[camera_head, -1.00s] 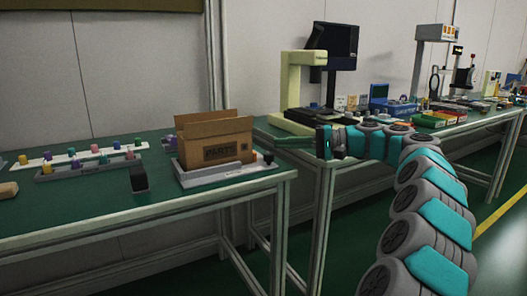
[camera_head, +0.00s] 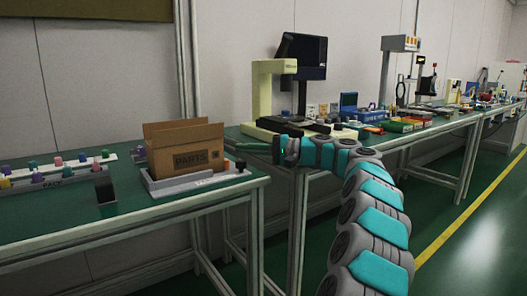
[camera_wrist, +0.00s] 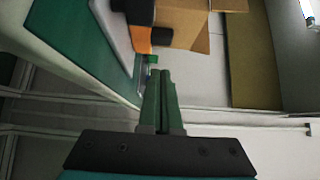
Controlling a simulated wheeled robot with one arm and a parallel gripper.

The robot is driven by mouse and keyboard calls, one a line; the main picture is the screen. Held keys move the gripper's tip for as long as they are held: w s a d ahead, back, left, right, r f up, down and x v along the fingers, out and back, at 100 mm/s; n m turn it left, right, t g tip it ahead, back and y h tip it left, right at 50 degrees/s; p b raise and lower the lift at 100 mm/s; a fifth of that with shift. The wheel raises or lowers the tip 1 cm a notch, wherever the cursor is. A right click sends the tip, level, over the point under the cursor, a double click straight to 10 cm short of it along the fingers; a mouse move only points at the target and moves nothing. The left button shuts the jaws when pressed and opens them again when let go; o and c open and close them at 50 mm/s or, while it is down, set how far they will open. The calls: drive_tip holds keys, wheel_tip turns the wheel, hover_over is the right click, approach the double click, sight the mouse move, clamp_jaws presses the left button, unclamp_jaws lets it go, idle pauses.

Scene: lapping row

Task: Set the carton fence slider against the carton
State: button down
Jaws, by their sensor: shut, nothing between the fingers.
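The open brown carton (camera_head: 190,158), marked PARTS, stands on a light grey fence base (camera_head: 165,187) at the right end of the near table. A small dark knob on the slider (camera_head: 240,166) shows at the base's right end. In the wrist view a black knob with an orange part (camera_wrist: 140,38) sits beside the carton (camera_wrist: 182,22), with a small green piece below it. My gripper (camera_head: 240,147) is shut and empty, its fingers pointing left toward the carton. In the wrist view the gripper fingertips (camera_wrist: 160,73) are just below the knob, and I see no contact.
A black block (camera_head: 105,191) and racks of coloured pegs (camera_head: 55,178) stand left of the carton. A cream instrument (camera_head: 262,95) and a dark monitor (camera_head: 303,60) stand on the bench behind my gripper. A gap separates the two tables.

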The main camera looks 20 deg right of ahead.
drive_tip(key=shift+s+a, duration=0.35)
drive_tip(key=shift+a, duration=0.5)
drive_tip(key=shift+s+a, duration=0.35)
drive_tip(key=shift+a, duration=0.5)
drive_tip(key=shift+s+a+r, duration=0.1)
drive_tip(key=shift+s+a, duration=0.1)
drive_tip(key=shift+a, duration=0.4)
